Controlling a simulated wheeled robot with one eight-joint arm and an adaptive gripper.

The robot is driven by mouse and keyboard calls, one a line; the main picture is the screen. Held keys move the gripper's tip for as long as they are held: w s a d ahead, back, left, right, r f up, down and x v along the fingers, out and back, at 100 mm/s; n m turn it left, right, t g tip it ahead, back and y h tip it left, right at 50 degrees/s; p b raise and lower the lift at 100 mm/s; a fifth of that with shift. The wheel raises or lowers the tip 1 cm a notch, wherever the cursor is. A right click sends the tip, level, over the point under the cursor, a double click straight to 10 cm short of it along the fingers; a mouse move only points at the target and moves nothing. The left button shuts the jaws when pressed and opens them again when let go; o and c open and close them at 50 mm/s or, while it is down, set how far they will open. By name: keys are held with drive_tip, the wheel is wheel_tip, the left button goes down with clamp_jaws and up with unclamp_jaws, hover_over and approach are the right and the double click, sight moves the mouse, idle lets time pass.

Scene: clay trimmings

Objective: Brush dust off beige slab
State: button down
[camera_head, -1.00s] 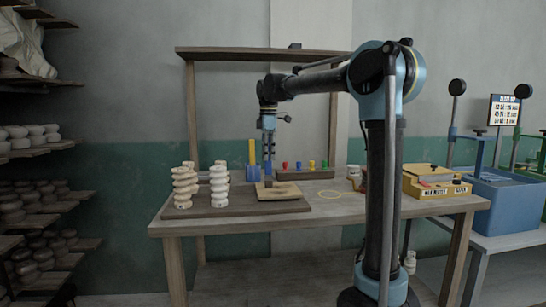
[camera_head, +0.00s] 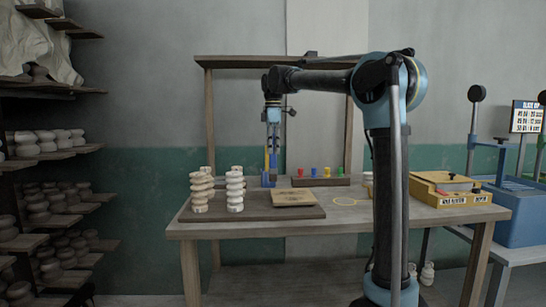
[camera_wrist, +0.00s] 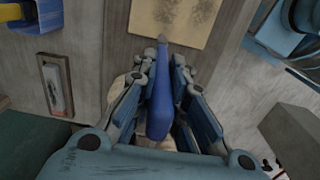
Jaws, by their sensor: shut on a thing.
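The beige slab (camera_head: 294,199) lies flat on a dark board (camera_head: 250,213) on the table. In the wrist view the slab (camera_wrist: 150,14) shows at the top with grey-brown dust patches. My gripper (camera_head: 272,150) is above the back left of the slab, pointing down. It is shut on a blue-handled brush (camera_wrist: 161,85), seen between the fingers in the wrist view. The brush tip appears just short of the slab's near edge in that view; its height above the slab is hard to tell.
Stacked cream clay pieces (camera_head: 235,192) stand on the board's left. A rack of coloured pegs (camera_head: 320,181) and a blue holder (camera_head: 268,181) are at the back. A yellow box (camera_head: 450,190) sits at the right; the table front is clear.

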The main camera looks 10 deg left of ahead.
drive_tip(key=shift+r, duration=1.4)
